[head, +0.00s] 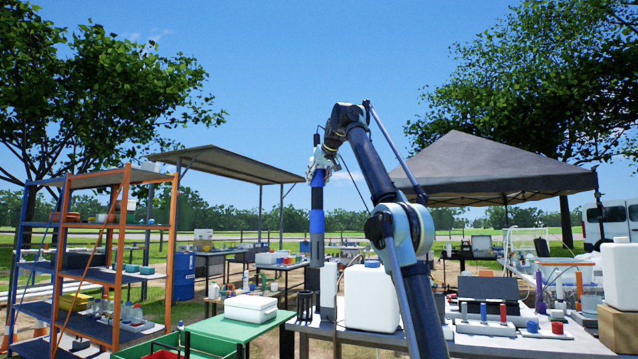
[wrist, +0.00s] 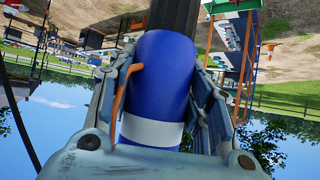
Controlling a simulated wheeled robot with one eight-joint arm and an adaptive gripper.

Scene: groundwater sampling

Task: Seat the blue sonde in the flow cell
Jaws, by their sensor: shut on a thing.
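The sonde's lower end is in front of or close to dark and white upright items at the table's left end. I cannot tell which of these is the flow cell, or whether the sonde touches it.
A large white container (head: 371,298) stands just right of these upright items. A green table (head: 222,328) with a white box (head: 250,308) is to the left. An orange shelf rack (head: 122,250) stands farther left. Small bottles and a dark case (head: 488,290) occupy the right side.

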